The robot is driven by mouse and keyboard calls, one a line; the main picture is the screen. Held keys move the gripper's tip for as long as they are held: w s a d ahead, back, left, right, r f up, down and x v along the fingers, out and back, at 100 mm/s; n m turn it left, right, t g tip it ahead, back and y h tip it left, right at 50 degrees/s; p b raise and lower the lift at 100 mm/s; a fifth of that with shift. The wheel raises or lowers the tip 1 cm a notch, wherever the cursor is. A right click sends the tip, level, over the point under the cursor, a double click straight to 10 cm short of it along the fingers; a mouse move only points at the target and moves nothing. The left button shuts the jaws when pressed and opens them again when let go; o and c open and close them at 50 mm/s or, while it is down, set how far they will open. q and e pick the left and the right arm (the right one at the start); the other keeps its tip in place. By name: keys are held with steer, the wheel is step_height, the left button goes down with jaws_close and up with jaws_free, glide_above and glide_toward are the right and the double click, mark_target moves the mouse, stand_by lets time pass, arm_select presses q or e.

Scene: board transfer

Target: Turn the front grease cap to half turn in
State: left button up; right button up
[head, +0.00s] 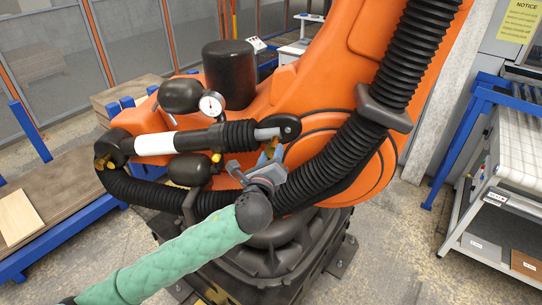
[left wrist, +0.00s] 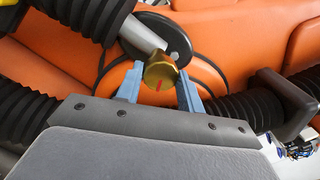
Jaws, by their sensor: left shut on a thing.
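The brass grease cap (left wrist: 160,75) sits between the two blue fingers of my left gripper (left wrist: 161,69) in the left wrist view. It has a red mark on its face that points down toward the gripper body. My left gripper is shut on this cap, one finger on each side. In the head view my left gripper (head: 270,156) reaches the orange robot arm (head: 290,95) beside its round black joint, at the end of my green-sleeved arm. The cap is mostly hidden there behind the fingers. My right gripper is not in view.
Thick black ribbed hoses (head: 345,165) run close to the right of my gripper. A white and black cylinder (head: 165,143) with a pressure gauge (head: 210,104) lies to the left. A blue-framed conveyor (head: 505,160) stands at the right. Bare floor (head: 400,220) lies between.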

arm_select(q)
steer(key=m, duration=0.6)
steer(key=shift+f, duration=0.1)
steer(key=shift+m, duration=0.7)
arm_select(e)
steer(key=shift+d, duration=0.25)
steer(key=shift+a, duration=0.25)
arm_select(q)
steer(key=o, duration=1)
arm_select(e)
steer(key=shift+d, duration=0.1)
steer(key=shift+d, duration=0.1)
